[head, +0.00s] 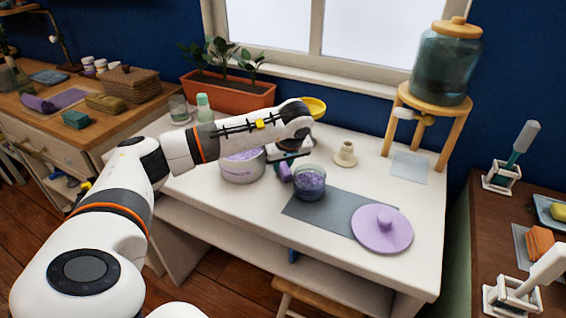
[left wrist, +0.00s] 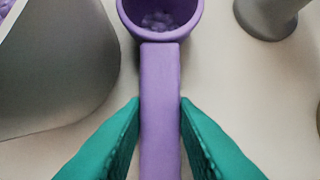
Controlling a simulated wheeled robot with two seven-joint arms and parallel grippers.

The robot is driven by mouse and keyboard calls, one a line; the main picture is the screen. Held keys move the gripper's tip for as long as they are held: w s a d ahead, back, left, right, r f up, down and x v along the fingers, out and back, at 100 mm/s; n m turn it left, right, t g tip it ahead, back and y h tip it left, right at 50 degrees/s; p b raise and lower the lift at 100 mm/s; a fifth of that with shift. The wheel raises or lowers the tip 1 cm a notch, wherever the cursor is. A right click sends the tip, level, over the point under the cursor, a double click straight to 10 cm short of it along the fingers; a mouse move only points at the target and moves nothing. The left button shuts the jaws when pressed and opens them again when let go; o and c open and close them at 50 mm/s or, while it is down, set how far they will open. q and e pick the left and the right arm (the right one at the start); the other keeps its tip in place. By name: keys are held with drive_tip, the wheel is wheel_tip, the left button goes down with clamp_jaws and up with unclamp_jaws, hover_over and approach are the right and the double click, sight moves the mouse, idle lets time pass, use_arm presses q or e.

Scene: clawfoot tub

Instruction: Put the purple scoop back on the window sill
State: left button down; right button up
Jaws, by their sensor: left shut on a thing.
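The purple scoop (left wrist: 161,75) is between the teal fingers of my left gripper (left wrist: 160,105), which is shut on its handle. Its bowl, at the top of the left wrist view, shows small purple grains inside. In the head view my left gripper (head: 290,160) is over the white table, between the metal pot and the glass jar. A small part of the purple scoop (head: 286,173) shows below it; the rest is hidden. The window sill (head: 335,78) runs below the window at the back. My right gripper is out of view.
The metal pot (head: 242,172) and glass jar (head: 310,184) of purple grains stand close to the gripper. A planter (head: 228,93), a yellow bowl (head: 314,107), a cream holder (head: 346,155) and a dispenser stand (head: 430,100) are near the sill. A purple lid (head: 382,230) lies in front.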

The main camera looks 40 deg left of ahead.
use_arm(q)
drive_tip(key=c, duration=1.1)
unclamp_jaws()
drive_tip(key=shift+p+v, duration=3.1)
drive_tip(key=shift+v, duration=0.95)
drive_tip(key=b+v, duration=0.1)
drive_tip(key=v, duration=1.1)
drive_tip(key=shift+w+a, duration=0.1)
